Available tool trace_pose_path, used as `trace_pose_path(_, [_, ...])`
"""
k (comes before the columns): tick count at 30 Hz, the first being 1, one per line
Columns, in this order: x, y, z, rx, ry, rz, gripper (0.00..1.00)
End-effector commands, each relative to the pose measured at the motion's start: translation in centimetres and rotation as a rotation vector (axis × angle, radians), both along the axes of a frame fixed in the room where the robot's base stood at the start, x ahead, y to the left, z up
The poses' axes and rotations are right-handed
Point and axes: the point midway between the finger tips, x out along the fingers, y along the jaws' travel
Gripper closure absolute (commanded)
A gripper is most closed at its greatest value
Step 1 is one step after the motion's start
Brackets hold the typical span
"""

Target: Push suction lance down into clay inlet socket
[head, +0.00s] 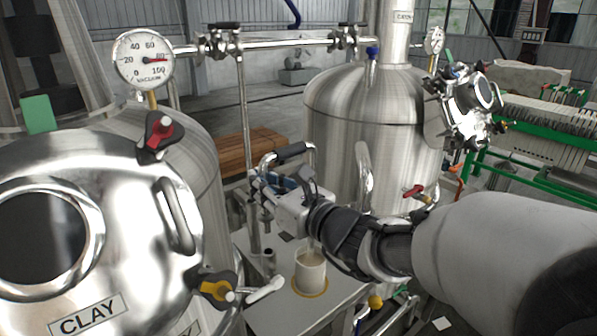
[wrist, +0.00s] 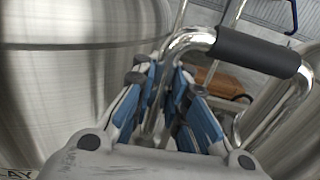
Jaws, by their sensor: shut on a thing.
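The suction lance (head: 290,152) is a bent metal tube with a black grip, at the middle of the head view. In the wrist view its black grip (wrist: 257,52) crosses the upper right and its bare tube bends down on the left between the blue finger pads. My gripper (head: 272,183) is shut on this tube, below the bend; its fingers fill the middle of the wrist view (wrist: 170,100). The lance's lower end is hidden or too small to tell. A short grey upright fitting (head: 269,260) on the bench may be the clay inlet socket; I cannot read a label on it.
A beaker (head: 310,268) of beige liquid stands on a yellow ring on the bench (head: 333,297), close below my arm. A steel tank labelled CLAY (head: 135,270) is at the left front, with clamps and a handle. Another tank (head: 335,110) stands behind my arm.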

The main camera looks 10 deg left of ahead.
Motion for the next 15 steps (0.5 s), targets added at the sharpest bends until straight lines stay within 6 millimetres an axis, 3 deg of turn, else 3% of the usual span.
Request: trace_pose_path(15, [0.0,0.0,-1.3,0.002,-0.003,0.0,1.0])
